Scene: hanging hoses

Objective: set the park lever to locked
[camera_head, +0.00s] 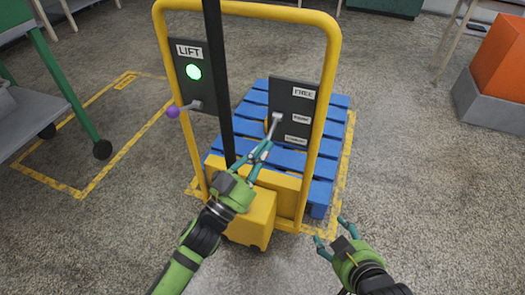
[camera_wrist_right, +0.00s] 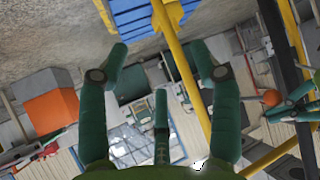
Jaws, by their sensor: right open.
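The park lever (camera_head: 274,124) is a short grey handle on the dark right-hand panel (camera_head: 284,94) of a yellow-framed lift cart. The panel has a FREE label (camera_head: 303,92) at its top and smaller labels lower down that I cannot read. The lever slants down and left, towards my left gripper (camera_head: 266,147). That gripper's fingertips are at or near the lever's lower end; contact and finger gap are unclear. My right gripper (camera_head: 330,229) is open and empty, low and right of the cart; its spread fingers show in the right wrist view (camera_wrist_right: 159,58).
A second panel (camera_head: 192,75) marked LIFT has a green light and a purple-knobbed lever (camera_head: 172,111). The cart's yellow frame (camera_head: 332,75) and a black post (camera_head: 217,80) stand close to my left arm. A blue pallet (camera_head: 325,165) lies behind.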

